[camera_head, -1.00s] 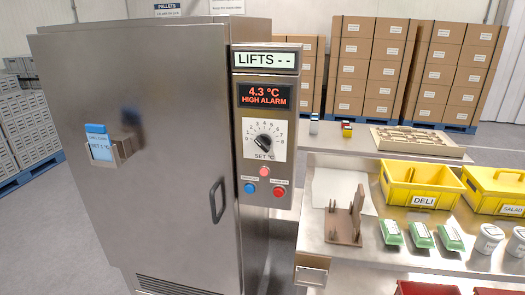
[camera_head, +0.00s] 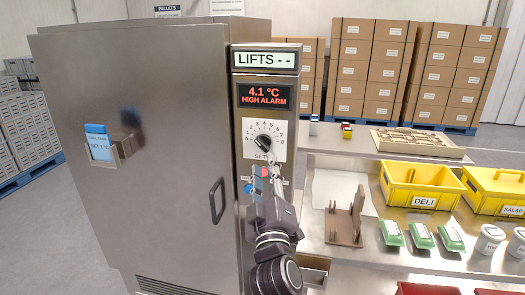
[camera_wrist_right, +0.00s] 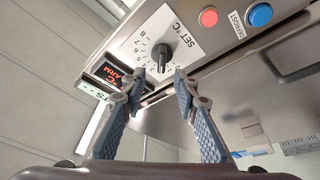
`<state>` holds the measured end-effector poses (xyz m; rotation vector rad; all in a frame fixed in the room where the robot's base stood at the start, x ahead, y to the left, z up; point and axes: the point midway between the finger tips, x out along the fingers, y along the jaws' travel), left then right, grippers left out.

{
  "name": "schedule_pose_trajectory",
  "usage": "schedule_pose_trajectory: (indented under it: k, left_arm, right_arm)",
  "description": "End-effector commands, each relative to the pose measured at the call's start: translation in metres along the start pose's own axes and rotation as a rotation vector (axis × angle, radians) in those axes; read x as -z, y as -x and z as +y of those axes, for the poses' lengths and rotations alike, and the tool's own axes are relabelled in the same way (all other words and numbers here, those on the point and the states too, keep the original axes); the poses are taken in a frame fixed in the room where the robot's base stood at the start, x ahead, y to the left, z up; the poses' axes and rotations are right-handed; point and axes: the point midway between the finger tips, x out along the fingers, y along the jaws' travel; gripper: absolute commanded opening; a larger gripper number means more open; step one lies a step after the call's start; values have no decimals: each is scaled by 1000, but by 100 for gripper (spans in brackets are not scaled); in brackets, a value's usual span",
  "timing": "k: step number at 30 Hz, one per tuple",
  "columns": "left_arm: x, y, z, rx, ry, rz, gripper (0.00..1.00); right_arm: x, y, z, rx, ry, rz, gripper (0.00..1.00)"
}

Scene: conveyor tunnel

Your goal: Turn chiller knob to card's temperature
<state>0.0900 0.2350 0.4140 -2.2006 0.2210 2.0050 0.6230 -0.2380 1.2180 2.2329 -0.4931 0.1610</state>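The chiller's black knob (camera_head: 263,142) sits on a white numbered dial plate (camera_head: 250,128) marked SET °C. It also shows in the wrist view (camera_wrist_right: 162,56). My right gripper (camera_head: 265,176) is just below the dial in the head view, covering part of the buttons. In the wrist view its two fingers (camera_wrist_right: 157,82) are apart with nothing between them, and the knob lies beyond the tips, untouched. The red display (camera_head: 265,96) reads 4.1 °C HIGH ALARM. A blue-topped card (camera_head: 99,146) in a door holder says SET; its number is too small to read surely. My left gripper is out of view.
The red button (camera_wrist_right: 208,17) and blue button (camera_wrist_right: 260,15) sit beside the dial. The door handle (camera_head: 217,201) juts out left of my right arm. A steel bench with a yellow DELI crate (camera_head: 424,201) and a brown stand (camera_head: 346,222) is at right.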

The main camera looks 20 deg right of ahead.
Motion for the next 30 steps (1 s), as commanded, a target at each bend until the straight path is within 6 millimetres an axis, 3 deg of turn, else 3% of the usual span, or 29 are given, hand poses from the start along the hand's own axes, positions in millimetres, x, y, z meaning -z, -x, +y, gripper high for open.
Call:
schedule_pose_trajectory:
  k: [12,24,30]
  left_arm:
    - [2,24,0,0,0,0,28]
    - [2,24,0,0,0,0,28]
    - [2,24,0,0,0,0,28]
  right_arm:
    - [1,-62,0,3,1,-1,28]
    - [-1,-71,-2,4,-1,-1,28]
    - [-1,-71,-2,4,-1,-1,6]
